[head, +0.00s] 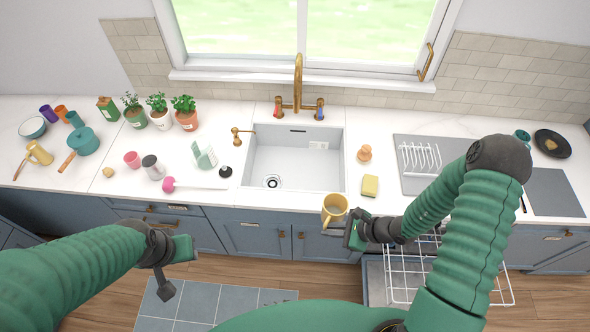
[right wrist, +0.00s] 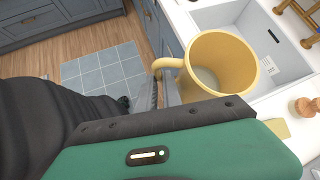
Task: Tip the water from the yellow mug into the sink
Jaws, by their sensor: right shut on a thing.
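The yellow mug (head: 334,210) is held roughly upright just in front of the counter edge, near the sink's front right corner. It fills much of the right wrist view (right wrist: 232,62), where a paler patch shows at its bottom; whether that is water I cannot tell. My right gripper (head: 351,231) is shut on the mug at its handle side, and its fingers show in the right wrist view (right wrist: 160,88). The white sink (head: 270,152) lies behind and left of the mug, its basin empty. My left gripper (head: 178,250) hangs before the lower cabinets; its jaws are unclear.
A brass tap (head: 298,85) rises behind the sink. A yellow sponge (head: 370,186) and an orange-brown object (head: 364,153) stand right of it. A white dish rack (head: 420,158) is farther right. An extended wire rack (head: 400,285) is below the counter. Cups and plants crowd the left counter.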

